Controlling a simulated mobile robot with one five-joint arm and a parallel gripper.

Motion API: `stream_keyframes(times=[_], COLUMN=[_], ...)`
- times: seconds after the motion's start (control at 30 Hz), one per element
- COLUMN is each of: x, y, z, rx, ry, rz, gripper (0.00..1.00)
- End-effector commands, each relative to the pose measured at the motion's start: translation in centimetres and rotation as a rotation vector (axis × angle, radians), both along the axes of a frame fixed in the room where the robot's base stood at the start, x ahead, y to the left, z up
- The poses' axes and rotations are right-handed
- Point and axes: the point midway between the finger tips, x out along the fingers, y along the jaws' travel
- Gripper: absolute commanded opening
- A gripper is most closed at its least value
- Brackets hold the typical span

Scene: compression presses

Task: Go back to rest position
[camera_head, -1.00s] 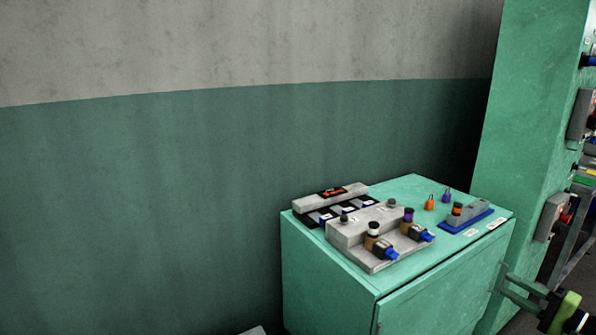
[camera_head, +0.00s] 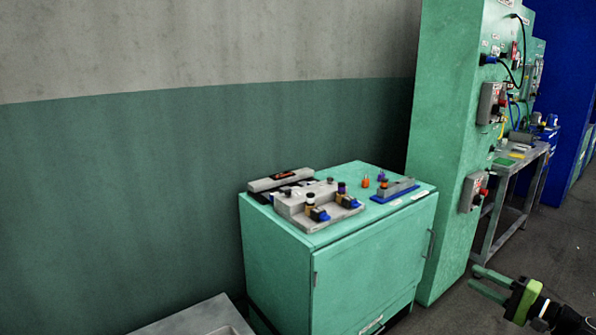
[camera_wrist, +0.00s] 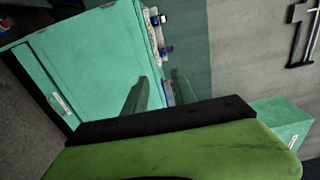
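My gripper (camera_head: 474,277) is at the lower right of the head view, with its two green fingers apart and nothing between them. It points left, in front of and to the right of the green cabinet (camera_head: 372,270), apart from it. In the wrist view the fingers (camera_wrist: 160,76) also stand apart, with the cabinet (camera_wrist: 95,60) behind them, appearing tilted.
The cabinet top holds a grey fixture block (camera_head: 292,205), small orange and purple padlocks (camera_head: 366,181) and a blue-based holder (camera_head: 395,190). A tall green machine (camera_head: 440,130) and a metal table (camera_head: 515,170) stand right. Open floor (camera_head: 550,240) lies at the right.

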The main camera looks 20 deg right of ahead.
Motion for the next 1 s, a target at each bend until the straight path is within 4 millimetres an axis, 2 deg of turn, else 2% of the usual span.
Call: stream_keyframes(times=[0.03,0.37,0.57,0.67,0.77,0.87,0.9,0.97,1.0], x=[0.0,6.5,11.9,15.0,18.5,22.3,23.5,25.0,25.7], y=[0.1,4.7,9.7,13.4,18.6,25.9,29.2,34.1,37.4], z=[0.0,0.0,0.0,-0.1,-0.8,-2.3,-3.1,-4.6,-5.7], rx=[0.0,0.0,0.0,-0.002,-0.013,-0.043,-0.062,-0.099,-0.13], ry=[0.0,0.0,0.0,0.005,0.032,0.09,0.122,0.173,0.213], rz=[0.001,0.128,0.246,0.322,0.423,0.554,0.609,0.692,0.747], gripper=[0.33,0.33,0.33,0.33,0.33,0.33,0.33,0.33,0.33])
